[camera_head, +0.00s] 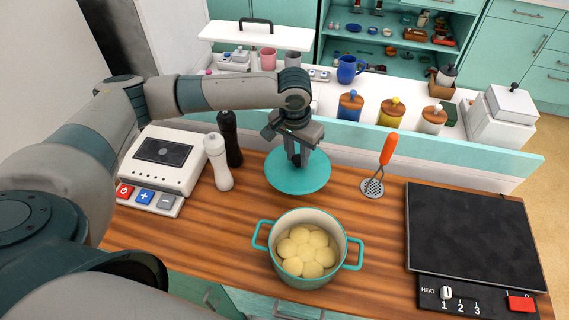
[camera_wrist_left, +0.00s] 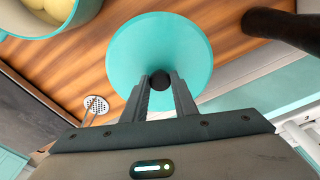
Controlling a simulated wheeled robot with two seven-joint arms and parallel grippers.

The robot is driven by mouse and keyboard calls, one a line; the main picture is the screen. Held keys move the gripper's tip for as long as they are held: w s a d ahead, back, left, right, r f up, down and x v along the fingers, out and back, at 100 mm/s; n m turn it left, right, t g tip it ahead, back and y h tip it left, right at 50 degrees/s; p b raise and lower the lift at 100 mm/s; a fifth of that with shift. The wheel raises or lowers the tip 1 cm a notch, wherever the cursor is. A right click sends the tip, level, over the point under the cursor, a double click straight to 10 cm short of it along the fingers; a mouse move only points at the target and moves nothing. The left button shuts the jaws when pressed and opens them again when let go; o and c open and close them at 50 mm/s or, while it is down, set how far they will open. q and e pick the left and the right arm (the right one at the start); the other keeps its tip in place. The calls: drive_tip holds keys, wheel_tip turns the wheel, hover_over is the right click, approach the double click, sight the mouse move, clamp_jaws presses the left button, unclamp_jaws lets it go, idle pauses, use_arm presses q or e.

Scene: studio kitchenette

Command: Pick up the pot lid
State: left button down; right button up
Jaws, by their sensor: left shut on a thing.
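The pot lid (camera_head: 300,180) is a round teal disc over the wooden counter, just behind the pot in the head view. It also shows in the left wrist view (camera_wrist_left: 135,45), with a dark round knob (camera_wrist_left: 160,80) at its middle. My left gripper (camera_head: 298,162) comes down from above and is shut on the knob, its two fingers on either side. I cannot tell whether the lid touches the counter. The teal pot (camera_head: 308,282) stands open in front of it, with several pale round potatoes (camera_head: 305,250) inside. My right gripper is not in view.
A white pepper mill (camera_head: 217,162) and a black one (camera_head: 230,138) stand close left of the lid. A masher with an orange handle (camera_head: 388,148) is to the right. A black cooktop (camera_head: 475,230) and a white scale (camera_head: 165,158) flank the counter.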

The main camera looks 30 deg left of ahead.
use_arm(q)
drive_tip(key=d+r, duration=0.1)
drive_tip(key=d, duration=0.1)
drive_tip(key=w+d+r+b, duration=0.1)
drive_tip(key=d, duration=0.1)
drive_tip(key=d+r, duration=0.2)
drive_tip(key=shift+w+d+b, duration=0.35)
drive_tip(key=shift+w, duration=0.05)
drive_tip(key=shift+w+d+r, duration=0.15)
drive_tip(key=shift+d+r, duration=0.15)
drive_tip(key=shift+d, duration=0.1)
